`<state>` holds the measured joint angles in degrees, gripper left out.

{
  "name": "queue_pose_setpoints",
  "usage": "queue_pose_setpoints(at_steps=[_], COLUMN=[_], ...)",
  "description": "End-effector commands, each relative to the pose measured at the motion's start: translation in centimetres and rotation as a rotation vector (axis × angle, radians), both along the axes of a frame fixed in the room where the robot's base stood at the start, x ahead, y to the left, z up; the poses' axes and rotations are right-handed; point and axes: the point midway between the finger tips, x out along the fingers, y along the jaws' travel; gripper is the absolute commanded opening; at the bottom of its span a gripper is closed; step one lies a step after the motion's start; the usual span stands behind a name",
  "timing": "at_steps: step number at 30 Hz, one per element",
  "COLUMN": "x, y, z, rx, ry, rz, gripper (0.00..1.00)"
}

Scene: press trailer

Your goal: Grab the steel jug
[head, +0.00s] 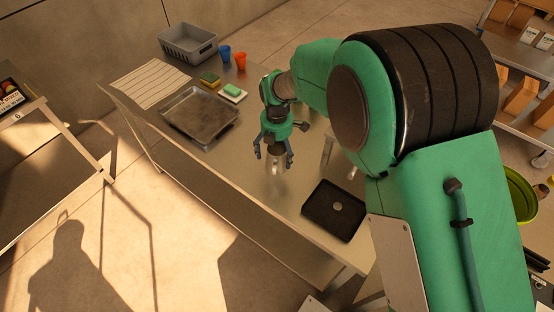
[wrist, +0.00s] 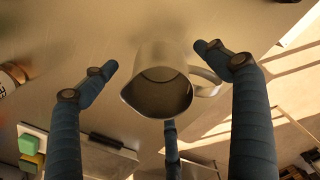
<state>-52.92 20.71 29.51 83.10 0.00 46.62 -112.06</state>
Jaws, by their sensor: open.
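The steel jug (head: 275,161) stands on the metal table (head: 227,171) in the head view, partly hidden under my gripper. In the wrist view the jug (wrist: 158,84) shows its open mouth, with its handle on the right. My gripper (head: 273,160) is above the jug, pointing down, with its fingers spread. In the wrist view the blue fingers of my gripper (wrist: 158,62) are apart on either side of the jug, and a third finger shows below it. I see no clear contact between the fingers and the jug.
A black tray (head: 320,222) with a pale round thing on it lies at the table's near end. A metal tray (head: 176,123), striped cloth (head: 148,84), grey basket (head: 178,46), sponges and two cups (head: 225,54) stand toward the far end. Bare tabletop lies left of the jug.

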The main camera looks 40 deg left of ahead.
Motion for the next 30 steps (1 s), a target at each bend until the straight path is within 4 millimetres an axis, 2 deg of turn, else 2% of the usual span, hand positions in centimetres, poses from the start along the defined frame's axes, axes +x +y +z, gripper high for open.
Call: queue_pose_setpoints(at_steps=[3,9,27,28,30], x=[-0.1,-0.1,-0.1,-0.1,-0.1], y=[-0.1,-0.1,-0.1,-0.1,-0.1], z=[-1.8,-3.5,-3.7,-3.7,-3.7], rx=[-0.003,-0.001,-0.001,-0.001,-0.001], ry=[0.002,0.001,0.000,0.000,0.000], rz=[0.000,0.000,0.000,0.000,0.000], gripper=[0.87,0.87,0.87,0.85,0.71])
